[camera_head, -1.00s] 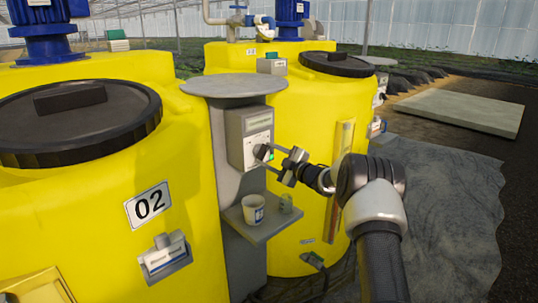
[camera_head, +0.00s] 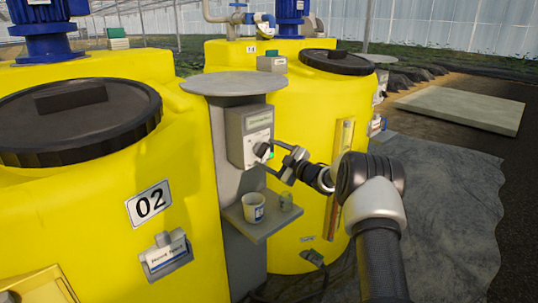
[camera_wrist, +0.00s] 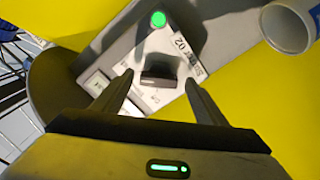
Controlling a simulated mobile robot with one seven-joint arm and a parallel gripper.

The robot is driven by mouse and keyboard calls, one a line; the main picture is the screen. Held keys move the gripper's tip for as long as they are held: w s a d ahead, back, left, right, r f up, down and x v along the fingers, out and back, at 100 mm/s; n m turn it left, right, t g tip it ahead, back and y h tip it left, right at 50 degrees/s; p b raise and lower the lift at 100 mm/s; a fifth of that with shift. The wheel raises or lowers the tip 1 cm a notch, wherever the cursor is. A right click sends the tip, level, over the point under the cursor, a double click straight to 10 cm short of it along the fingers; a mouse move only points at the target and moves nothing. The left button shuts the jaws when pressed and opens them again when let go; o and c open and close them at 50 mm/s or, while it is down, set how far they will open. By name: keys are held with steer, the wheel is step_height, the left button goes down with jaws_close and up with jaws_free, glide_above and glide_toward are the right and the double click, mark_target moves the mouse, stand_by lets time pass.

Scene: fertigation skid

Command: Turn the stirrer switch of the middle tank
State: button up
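The stirrer switch (camera_wrist: 160,80) is a dark knob on a pale panel, beside a label reading "02", in the wrist view. The panel belongs to a grey control box (camera_head: 237,137) on a grey post beside the yellow tank 02 (camera_head: 185,195). My gripper (camera_wrist: 158,80) is at the panel with its fingers apart, one on each side of the knob. Gaps show between the fingers and the knob. In the head view my gripper (camera_head: 267,158) reaches the box from the right and partly hides the knob. A green lamp (camera_wrist: 158,19) is lit on the panel.
A round grey plate (camera_head: 233,84) tops the post. Another yellow tank (camera_head: 318,110) stands close behind. Open floor lies to the right.

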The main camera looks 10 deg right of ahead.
steer(key=p+v, duration=0.1)
steer(key=v, duration=1.6)
steer(key=shift+s, duration=0.2)
steer(key=shift+d, duration=0.15)
